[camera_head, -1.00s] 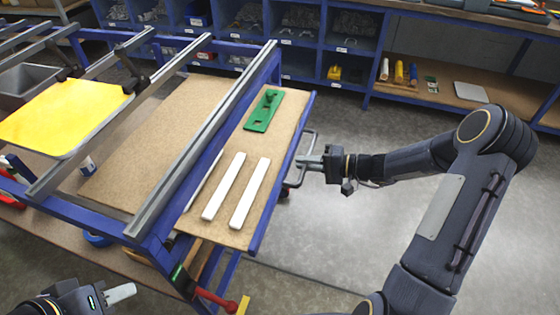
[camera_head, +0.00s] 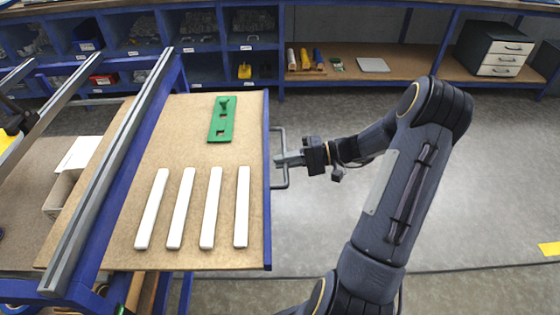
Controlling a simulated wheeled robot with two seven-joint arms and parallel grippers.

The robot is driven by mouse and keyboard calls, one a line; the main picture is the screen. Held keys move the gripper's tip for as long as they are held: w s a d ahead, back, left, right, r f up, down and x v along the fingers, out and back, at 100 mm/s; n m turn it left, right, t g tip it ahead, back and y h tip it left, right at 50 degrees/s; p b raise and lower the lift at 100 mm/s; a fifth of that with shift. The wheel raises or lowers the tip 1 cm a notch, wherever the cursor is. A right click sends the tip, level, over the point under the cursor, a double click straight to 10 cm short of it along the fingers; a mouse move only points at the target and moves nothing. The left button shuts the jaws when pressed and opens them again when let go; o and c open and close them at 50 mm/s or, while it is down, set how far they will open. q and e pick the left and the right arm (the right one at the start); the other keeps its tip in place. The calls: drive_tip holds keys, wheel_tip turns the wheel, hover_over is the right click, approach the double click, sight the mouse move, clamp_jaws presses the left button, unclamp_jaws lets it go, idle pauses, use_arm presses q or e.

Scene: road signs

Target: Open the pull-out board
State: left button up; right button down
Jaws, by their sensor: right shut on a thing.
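The pull-out board (camera_head: 190,150) is a brown wooden panel with a blue front edge, sticking out to the right from under the workbench's grey rail (camera_head: 112,150). A grey bar handle (camera_head: 283,184) stands on its blue edge. My right gripper (camera_head: 284,160) is shut on the handle, with the arm reaching in from the lower right. My left gripper is not in view.
Blue shelving with bins lines the back, with a small drawer cabinet (camera_head: 494,48) at the right. Grey floor (camera_head: 440,190) right of the board is open.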

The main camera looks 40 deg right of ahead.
drive_tip(key=c, duration=1.6)
unclamp_jaws()
drive_tip(key=shift+o, duration=0.2)
drive_tip(key=shift+d, duration=0.1)
drive_tip(key=v, duration=0.7)
drive_tip(key=shift+s+d, duration=0.2)
drive_tip(key=shift+s, duration=0.05)
drive_tip(key=shift+r, duration=0.1)
